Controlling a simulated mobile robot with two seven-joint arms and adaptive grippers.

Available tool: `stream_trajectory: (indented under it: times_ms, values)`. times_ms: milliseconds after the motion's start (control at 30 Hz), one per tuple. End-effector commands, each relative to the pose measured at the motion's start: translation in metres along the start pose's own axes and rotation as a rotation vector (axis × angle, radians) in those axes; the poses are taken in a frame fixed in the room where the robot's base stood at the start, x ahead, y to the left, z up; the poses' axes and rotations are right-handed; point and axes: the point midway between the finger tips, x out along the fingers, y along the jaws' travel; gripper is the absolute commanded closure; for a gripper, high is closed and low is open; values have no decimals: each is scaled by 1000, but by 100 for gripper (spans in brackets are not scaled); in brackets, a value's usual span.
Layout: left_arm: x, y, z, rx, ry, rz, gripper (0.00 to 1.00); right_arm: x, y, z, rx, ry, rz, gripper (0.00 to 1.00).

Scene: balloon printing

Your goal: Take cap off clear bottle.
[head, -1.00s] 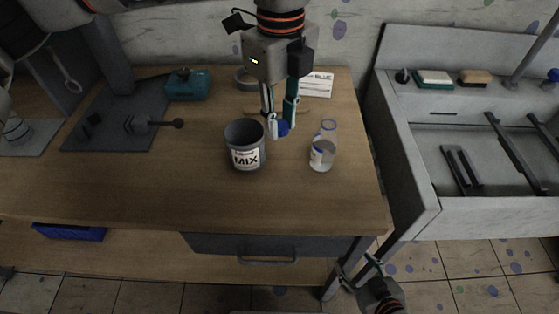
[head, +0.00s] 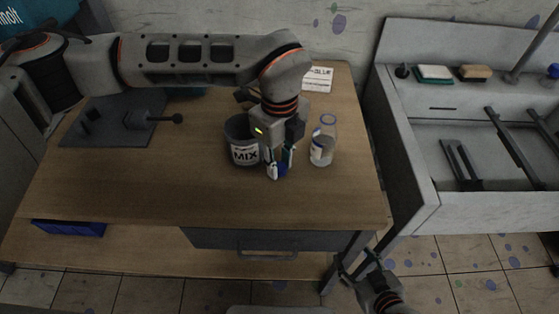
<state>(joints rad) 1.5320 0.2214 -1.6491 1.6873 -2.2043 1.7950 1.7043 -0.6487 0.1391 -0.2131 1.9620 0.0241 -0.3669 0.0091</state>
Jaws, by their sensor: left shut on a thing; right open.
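The clear bottle (head: 322,146) stands upright on the table, right of the MIX can, with a blue ring at its open mouth and a label on its side. The blue cap (head: 279,170) is off the bottle. My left gripper (head: 279,172) is shut on the cap, low over the table in front of and left of the bottle. The cap is partly hidden by the fingers, and I cannot tell whether it touches the table. My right gripper (head: 357,268) is open and empty, below the table's front right corner.
A grey MIX can (head: 243,152) stands close left of my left gripper. A white printed card (head: 318,79) lies at the back. A sink (head: 470,160) adjoins on the right. The front of the wooden table (head: 180,195) is clear.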

Motion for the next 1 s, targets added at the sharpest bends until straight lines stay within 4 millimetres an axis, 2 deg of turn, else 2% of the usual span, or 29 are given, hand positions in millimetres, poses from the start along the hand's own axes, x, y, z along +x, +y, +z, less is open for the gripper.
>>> stream_trajectory:
  times_ms: [333,367,400,767,867,1000]
  values:
    - [3,0,0,0,0,-1,100,1,0,2,0,-2,0,44]
    - [3,0,0,0,0,-1,73,1,0,2,0,-2,0,44]
    - [2,0,0,0,-1,-1,63,1,0,2,0,-2,0,44]
    - [0,0,0,0,-1,-2,62,0,0,1,0,-1,0,44]
    - [-6,-1,1,0,-2,-3,62,0,0,0,-1,0,1,44]
    - [-26,-2,1,1,-2,-5,62,0,0,1,-1,-1,1,44]
